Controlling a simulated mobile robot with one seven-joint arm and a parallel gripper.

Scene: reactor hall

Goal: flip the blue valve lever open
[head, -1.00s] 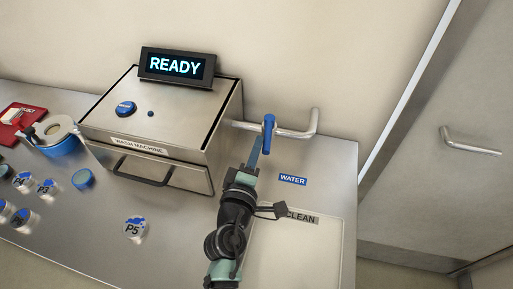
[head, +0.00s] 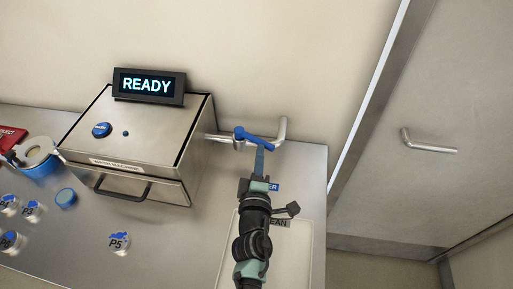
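The blue valve lever (head: 256,138) is on a metal pipe right of the wash machine in the head view. It points right and slightly down, roughly along the pipe. My gripper (head: 260,150) reaches up from below, its blue fingers ending at the lever's underside, seemingly touching it. The fingers show as one narrow strip, so I cannot see whether they are apart. The WATER label (head: 274,187) is mostly hidden behind my gripper.
The wash machine (head: 187,158) with a READY display (head: 149,86) stands left of the pipe (head: 281,128). Several lidded jars, one marked P5 (head: 118,242), stand on the steel counter (head: 185,240). A CLEAN mat (head: 228,255) lies under my arm. A door handle (head: 428,147) is far right.

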